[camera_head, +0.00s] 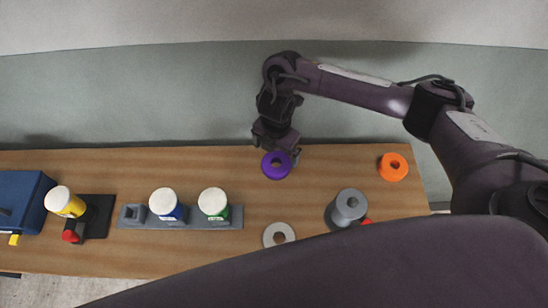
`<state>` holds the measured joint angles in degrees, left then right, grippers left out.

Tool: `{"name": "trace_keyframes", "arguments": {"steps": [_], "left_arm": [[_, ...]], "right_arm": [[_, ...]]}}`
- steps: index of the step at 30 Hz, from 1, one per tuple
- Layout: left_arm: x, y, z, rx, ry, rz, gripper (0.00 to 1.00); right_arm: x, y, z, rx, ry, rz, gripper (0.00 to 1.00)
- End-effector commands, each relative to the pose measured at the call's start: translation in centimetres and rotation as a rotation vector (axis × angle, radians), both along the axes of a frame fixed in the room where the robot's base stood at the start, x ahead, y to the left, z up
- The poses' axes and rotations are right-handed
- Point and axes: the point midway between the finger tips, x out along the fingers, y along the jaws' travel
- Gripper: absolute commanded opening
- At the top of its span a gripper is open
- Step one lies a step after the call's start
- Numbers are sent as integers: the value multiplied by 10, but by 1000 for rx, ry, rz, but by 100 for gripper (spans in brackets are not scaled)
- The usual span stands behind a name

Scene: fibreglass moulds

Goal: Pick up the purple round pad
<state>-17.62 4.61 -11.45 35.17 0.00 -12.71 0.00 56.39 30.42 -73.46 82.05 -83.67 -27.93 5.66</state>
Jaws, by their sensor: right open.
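The purple round pad (276,165) is a ring with a hole in its middle, lying on the wooden table near its back edge. My right arm comes in from the right, and my right gripper (277,151) points down at the pad's far side. The gripper is open. Its fingertips are mostly hidden, and I cannot tell whether they touch the pad. My left gripper is not in view.
On the wooden table (330,165) are an orange ring (393,167), a pale ring (278,235) and a grey cylinder (349,206). At left are a grey holder (236,216) with two white-lidded jars (163,201) (212,202), a yellow jar (66,202) and a blue box (22,203).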

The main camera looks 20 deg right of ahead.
Motion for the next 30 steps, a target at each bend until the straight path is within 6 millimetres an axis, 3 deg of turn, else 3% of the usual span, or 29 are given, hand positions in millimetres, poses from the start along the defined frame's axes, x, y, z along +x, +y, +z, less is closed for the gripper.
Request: {"name": "trace_keyframes", "arguments": {"steps": [7, 13, 17, 22, 30], "left_arm": [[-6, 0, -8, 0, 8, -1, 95], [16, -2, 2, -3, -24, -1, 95], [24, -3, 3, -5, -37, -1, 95], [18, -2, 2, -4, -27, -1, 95], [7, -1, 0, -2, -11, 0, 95]], "right_arm": [[-1, -4, -31, 0, 6, -3, 99], [1, -5, -55, 0, 4, -1, 99], [1, -5, -62, -1, 1, 1, 99], [2, -5, -62, -1, 1, 1, 99], [2, -5, -61, -1, 1, 0, 64]]}}
